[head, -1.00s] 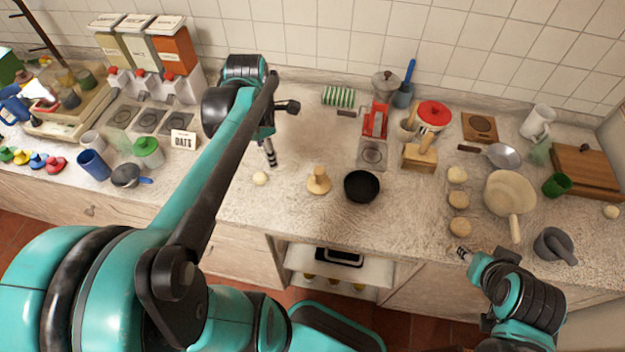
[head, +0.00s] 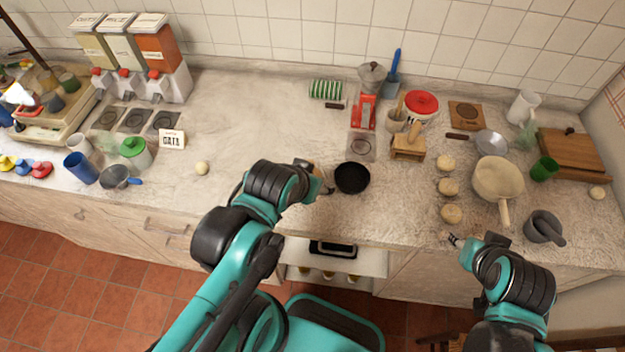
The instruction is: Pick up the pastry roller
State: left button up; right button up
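The small pale wooden tool, which looks like the pastry roller (head: 317,168), is at the middle of the counter, left of the black bowl. It is mostly hidden behind my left gripper (head: 323,186), whose fingers are at it. I cannot tell whether they are closed around it or only beside it. My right gripper (head: 455,241) is over the counter's front edge, below the round dough pieces (head: 450,213), apart from them. Its fingers are too small to judge.
The black bowl (head: 352,178) is just right of my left gripper. A green striped roll (head: 325,89) lies behind. The counter's left-middle is largely clear.

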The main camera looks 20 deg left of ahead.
aim_at(412, 142)
jog(key=u, duration=1.45)
jog(key=l+z, duration=0.2)
jog(key=z, duration=1.2)
jog(key=i+l+u, duration=0.1)
jog(key=l+u, duration=0.15)
jog(key=i+l+u, duration=0.1)
jog(key=l+u, duration=0.15)
jog(key=l, duration=0.2)
